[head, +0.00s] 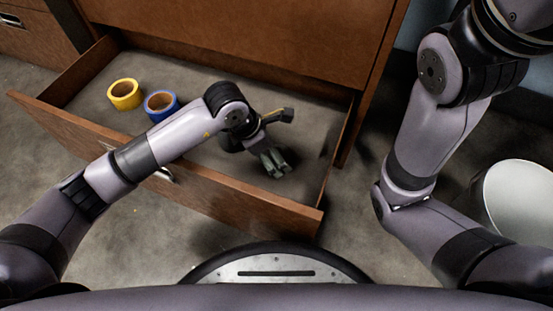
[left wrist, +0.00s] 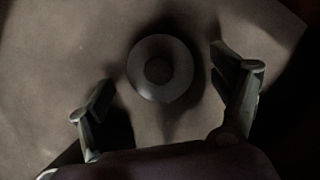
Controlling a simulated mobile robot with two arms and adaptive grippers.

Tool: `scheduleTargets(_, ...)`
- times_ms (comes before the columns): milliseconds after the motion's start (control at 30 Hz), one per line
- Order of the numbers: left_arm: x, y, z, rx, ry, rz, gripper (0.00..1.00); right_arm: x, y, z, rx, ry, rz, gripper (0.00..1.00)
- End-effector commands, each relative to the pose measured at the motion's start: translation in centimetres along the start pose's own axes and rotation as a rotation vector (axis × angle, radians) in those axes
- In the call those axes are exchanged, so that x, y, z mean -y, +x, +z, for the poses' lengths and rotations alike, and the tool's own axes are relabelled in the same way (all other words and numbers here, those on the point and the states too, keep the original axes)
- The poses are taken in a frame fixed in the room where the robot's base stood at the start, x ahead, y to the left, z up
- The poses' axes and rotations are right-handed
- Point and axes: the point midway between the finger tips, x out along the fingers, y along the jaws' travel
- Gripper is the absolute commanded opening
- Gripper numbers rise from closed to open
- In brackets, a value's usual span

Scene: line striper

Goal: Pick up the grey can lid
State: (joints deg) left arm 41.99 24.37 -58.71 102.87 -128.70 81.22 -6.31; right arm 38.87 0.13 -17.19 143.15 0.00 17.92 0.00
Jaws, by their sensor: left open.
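The grey can lid (left wrist: 144,82) is a round grey disc with a darker round centre. In the left wrist view it lies flat on the drawer bottom, ahead of and between the two fingers. My left gripper (head: 274,166) is open and points down into the right part of the open drawer. Its fingers stand apart on either side of the lid in the left wrist view, with nothing held. I cannot make out the lid in the head view, where the gripper and its shadow cover that area. My right gripper is out of view; only its arm shows.
The wooden drawer (head: 215,183) is pulled out, and my left arm reaches over its front panel. A yellow tape roll (head: 124,103) and a blue tape roll (head: 161,119) stand in its left part. A white round container (head: 518,196) stands on the floor at right.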

Motion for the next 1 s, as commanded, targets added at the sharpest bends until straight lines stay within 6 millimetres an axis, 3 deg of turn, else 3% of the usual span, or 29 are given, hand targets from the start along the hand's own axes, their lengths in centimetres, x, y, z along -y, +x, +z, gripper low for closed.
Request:
scheduleTargets(333,-0.04,0.61,0.04,0.001,0.000,0.001,0.85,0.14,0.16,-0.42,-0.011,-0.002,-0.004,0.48)
scheduleTargets(1000,-0.04,0.62,0.02,0.000,0.000,0.001,0.40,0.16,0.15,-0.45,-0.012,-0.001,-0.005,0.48)
